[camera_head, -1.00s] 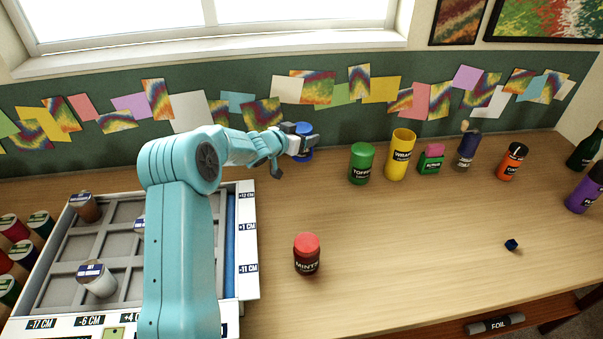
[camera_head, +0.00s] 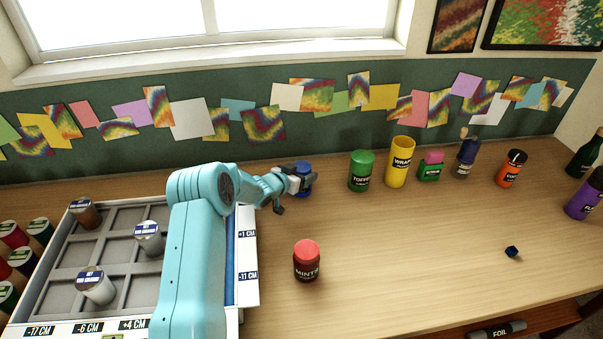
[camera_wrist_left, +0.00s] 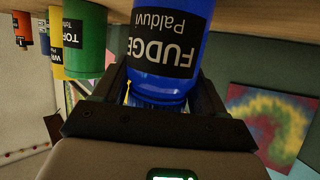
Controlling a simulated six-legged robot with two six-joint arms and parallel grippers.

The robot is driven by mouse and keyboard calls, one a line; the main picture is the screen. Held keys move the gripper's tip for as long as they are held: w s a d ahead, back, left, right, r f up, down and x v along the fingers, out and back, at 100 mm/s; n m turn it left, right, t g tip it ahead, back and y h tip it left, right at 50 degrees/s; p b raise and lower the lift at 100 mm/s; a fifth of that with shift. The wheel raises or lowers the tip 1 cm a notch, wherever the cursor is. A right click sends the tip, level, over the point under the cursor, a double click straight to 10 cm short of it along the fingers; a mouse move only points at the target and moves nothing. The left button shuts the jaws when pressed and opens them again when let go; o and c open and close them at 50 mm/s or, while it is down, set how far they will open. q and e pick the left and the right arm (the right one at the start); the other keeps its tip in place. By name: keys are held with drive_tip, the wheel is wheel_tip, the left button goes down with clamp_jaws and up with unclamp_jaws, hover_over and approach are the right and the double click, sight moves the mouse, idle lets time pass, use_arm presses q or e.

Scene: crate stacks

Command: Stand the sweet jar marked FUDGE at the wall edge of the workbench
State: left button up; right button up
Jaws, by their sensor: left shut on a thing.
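The blue sweet jar marked FUDGE (camera_wrist_left: 165,50) fills the middle of the left wrist view, where the picture is upside down. In the head view the blue jar (camera_head: 304,177) is near the wall, left of the green TOFFEE jar, partly hidden by my gripper. My left gripper (camera_head: 297,181) is shut on it. The jar looks upright at the wall edge of the workbench (camera_head: 400,255); I cannot tell whether its base touches the wood. My right gripper is not in view.
Along the wall to the right stand the green TOFFEE jar (camera_head: 361,171), a yellow WRAP container (camera_head: 400,162) and several bottles. A red MINTS jar (camera_head: 307,261) stands nearer the front. A compartment tray (camera_head: 248,250) is at left. The middle of the bench is mostly clear.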

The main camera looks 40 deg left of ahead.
use_arm(q)
drive_tip(key=shift+f, duration=0.2)
drive_tip(key=o, duration=1.2)
drive_tip(key=shift+r, duration=0.2)
drive_tip(key=a+b+v, duration=0.1)
drive_tip(key=v, duration=0.6)
drive_tip(key=shift+s+d, duration=0.25)
drive_tip(key=shift+d, duration=0.25)
